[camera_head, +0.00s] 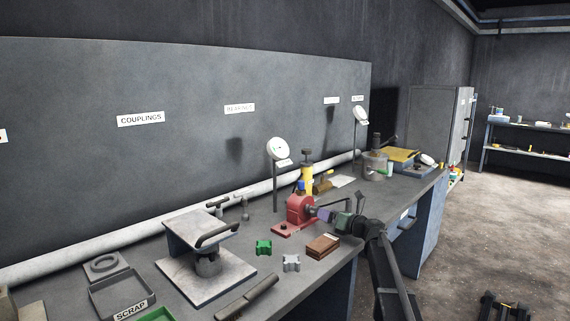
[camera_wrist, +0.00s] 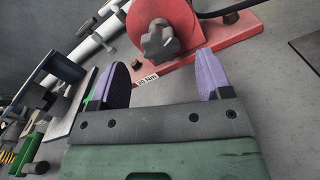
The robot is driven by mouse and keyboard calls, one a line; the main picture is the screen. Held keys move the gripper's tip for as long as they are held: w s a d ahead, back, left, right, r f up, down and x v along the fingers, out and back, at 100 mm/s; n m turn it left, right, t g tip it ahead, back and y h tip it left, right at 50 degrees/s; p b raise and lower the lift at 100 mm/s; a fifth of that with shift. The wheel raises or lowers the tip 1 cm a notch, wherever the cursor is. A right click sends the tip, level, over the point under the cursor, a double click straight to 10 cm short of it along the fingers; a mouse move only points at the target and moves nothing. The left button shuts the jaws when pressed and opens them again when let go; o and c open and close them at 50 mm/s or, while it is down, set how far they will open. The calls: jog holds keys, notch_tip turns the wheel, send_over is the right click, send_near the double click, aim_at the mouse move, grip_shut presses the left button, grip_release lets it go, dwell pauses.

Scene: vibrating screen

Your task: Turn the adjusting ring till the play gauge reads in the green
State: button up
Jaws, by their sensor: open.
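My gripper (camera_head: 325,214) is open and empty, its purple fingers beside a red unit (camera_head: 300,208) on the bench. In the wrist view my gripper (camera_wrist: 163,78) faces a grey lobed knob (camera_wrist: 159,41) on the red unit's round face. The knob lies beyond the fingertips, between them in the picture, and seems apart from both. I cannot tell whether this knob is the adjusting ring. A white dial gauge (camera_head: 278,149) stands on a post behind the red unit, and a second dial (camera_head: 361,115) stands farther right. Their readings are too small to make out.
A small label (camera_wrist: 147,79) lies at the red base's edge. A brown block (camera_head: 322,245), a green part (camera_head: 263,247) and a grey part (camera_head: 291,263) lie in front. A plate stand with a handle (camera_head: 205,285) is to the left. A yellow-topped unit (camera_head: 400,155) stands farther right.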

jog(key=shift+s+d, duration=0.1)
jog(key=v, duration=0.5)
jog(key=shift+s+d, duration=0.25)
jog(key=shift+d, duration=0.05)
